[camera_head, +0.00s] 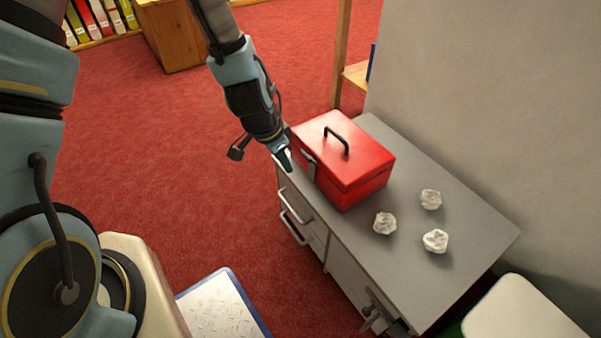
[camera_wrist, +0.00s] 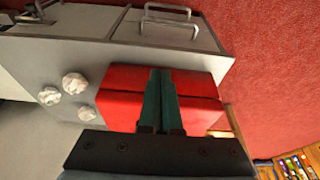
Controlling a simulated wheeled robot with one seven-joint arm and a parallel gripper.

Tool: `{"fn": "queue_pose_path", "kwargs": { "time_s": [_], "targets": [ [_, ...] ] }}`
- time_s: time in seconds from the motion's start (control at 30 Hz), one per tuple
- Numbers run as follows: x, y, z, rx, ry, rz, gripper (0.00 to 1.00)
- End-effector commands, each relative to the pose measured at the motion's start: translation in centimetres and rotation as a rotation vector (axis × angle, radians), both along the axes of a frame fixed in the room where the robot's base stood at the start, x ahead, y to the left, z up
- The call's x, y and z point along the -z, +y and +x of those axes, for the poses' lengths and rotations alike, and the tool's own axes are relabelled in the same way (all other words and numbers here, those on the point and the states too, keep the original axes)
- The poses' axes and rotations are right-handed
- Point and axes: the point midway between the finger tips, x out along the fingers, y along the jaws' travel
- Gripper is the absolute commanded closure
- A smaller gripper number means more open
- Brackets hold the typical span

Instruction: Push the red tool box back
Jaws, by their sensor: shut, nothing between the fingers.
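The red tool box (camera_head: 345,160) with a black top handle stands on the grey cabinet (camera_head: 455,270), near its far end. My gripper (camera_head: 284,160) is at the left side of the box, by the cabinet's front edge. Its fingers are shut and empty. In the wrist view the shut fingers (camera_wrist: 160,95) overlap the red tool box (camera_wrist: 120,100) and hide its middle. I cannot tell whether the fingertips touch the box.
Three crumpled white paper balls (camera_head: 385,222) lie on the cabinet top, nearer than the box. A grey wall (camera_head: 480,90) rises behind the cabinet. Drawers with handles (camera_head: 295,215) face the red carpet (camera_head: 150,130). A wooden post (camera_head: 342,55) stands beyond the box.

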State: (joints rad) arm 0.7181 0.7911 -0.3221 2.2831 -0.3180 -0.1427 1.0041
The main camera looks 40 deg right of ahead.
Motion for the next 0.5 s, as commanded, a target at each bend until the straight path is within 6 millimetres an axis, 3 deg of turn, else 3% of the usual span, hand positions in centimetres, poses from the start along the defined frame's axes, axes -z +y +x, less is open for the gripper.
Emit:
{"fn": "queue_pose_path", "kwargs": {
  "time_s": [0.17, 0.5],
  "targets": [
    [2.1, -0.6, -0.1, 0.001, 0.001, 0.000, 1.00],
    [8.8, -2.6, -0.1, -0.001, 0.002, 0.000, 1.00]
  ]
}}
